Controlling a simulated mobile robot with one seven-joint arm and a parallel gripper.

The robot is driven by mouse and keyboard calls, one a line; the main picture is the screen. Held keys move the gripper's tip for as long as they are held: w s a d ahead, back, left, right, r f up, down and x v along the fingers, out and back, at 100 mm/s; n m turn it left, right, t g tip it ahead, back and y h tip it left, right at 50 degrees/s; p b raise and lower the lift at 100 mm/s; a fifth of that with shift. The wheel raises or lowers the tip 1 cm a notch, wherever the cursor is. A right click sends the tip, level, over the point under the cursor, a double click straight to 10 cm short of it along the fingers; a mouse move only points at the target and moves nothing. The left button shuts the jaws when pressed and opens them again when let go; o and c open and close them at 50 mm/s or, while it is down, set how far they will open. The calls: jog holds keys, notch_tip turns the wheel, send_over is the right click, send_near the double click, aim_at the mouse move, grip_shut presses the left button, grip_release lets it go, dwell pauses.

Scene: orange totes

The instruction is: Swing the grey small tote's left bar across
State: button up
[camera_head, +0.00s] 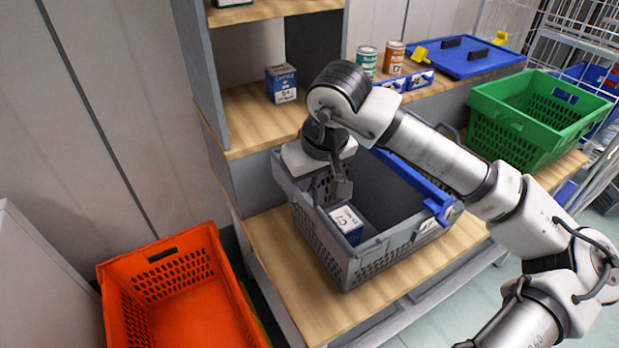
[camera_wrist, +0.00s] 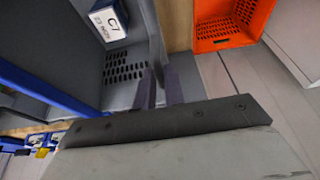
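The grey small tote (camera_head: 385,245) stands on a wooden shelf, with a white-and-blue box marked C7 (camera_head: 346,224) inside. The box also shows in the wrist view (camera_wrist: 108,20). A blue bar (camera_head: 415,180) lies along the tote's right side; it crosses the lower left of the wrist view (camera_wrist: 45,92). I cannot make out a left bar; my gripper and arm cover part of that side. My gripper (camera_head: 333,188) points down at the tote's left wall. In the wrist view its two dark fingers (camera_wrist: 160,86) stand apart near the grey wall rim; contact is unclear.
An orange tote (camera_head: 165,252) stands lower left. A green tote (camera_head: 540,125) and blue lid (camera_head: 468,58) are at the right and back. Cans (camera_head: 394,58) and a small box (camera_head: 281,84) stand on shelves behind. A grey shelf upright (camera_head: 203,75) rises behind left.

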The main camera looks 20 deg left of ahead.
jog(key=shift+w+d+r, duration=0.4)
jog(key=shift+r, duration=0.05)
jog(key=shift+w+d+r, duration=0.3)
jog(key=shift+w+d, duration=0.25)
jog(key=shift+d, duration=0.05)
jog(key=shift+w+b, duration=0.1)
jog(key=shift+b, duration=0.25)
jog(key=shift+w+d, duration=0.45)
jog(key=shift+d, duration=0.1)
jog(key=shift+b, duration=0.3)
